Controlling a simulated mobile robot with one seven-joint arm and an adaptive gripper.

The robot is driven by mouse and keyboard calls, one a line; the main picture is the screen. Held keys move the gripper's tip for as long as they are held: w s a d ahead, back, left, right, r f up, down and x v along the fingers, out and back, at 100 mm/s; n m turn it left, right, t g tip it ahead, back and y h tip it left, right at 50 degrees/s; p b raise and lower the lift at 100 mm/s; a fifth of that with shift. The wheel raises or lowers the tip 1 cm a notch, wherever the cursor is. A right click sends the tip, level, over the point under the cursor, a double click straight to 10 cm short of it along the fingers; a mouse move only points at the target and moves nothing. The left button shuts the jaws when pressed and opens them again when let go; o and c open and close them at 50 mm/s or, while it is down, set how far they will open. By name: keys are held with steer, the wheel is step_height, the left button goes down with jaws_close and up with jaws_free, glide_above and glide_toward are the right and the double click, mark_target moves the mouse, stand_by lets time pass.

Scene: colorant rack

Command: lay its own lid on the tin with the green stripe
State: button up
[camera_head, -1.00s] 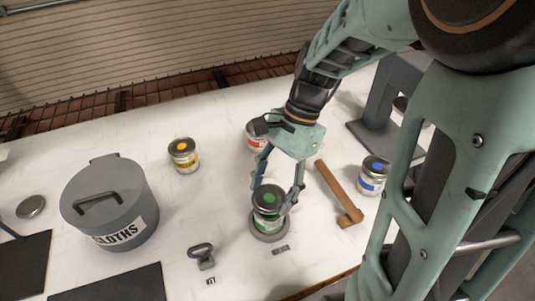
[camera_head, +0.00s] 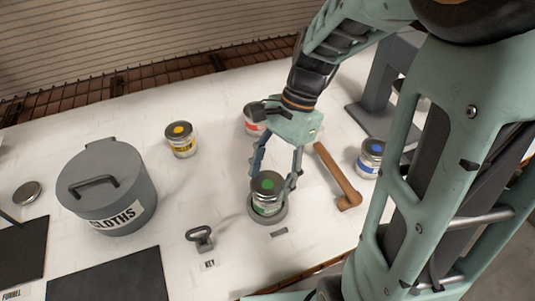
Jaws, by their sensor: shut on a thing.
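The tin with the green stripe (camera_head: 266,208) stands upright in a low grey ring (camera_head: 276,218) near the table's front. A dark grey lid with a green dot (camera_head: 268,184) is at the tin's top and looks roughly level. My gripper (camera_head: 271,181) comes down from above, one finger on each side of the lid, and is shut on it. A thin gap between lid and rim, if any, cannot be made out from this angle.
A yellow tin (camera_head: 181,141), a red tin (camera_head: 253,122) and a blue tin (camera_head: 370,157) stand around. A brown-handled tool (camera_head: 337,177) lies close on the right. A key (camera_head: 200,238) lies front left.

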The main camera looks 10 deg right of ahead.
steer(key=shift+f, duration=0.5)
steer(key=shift+r, duration=0.1)
steer(key=o, duration=0.8)
steer(key=shift+o, duration=0.2)
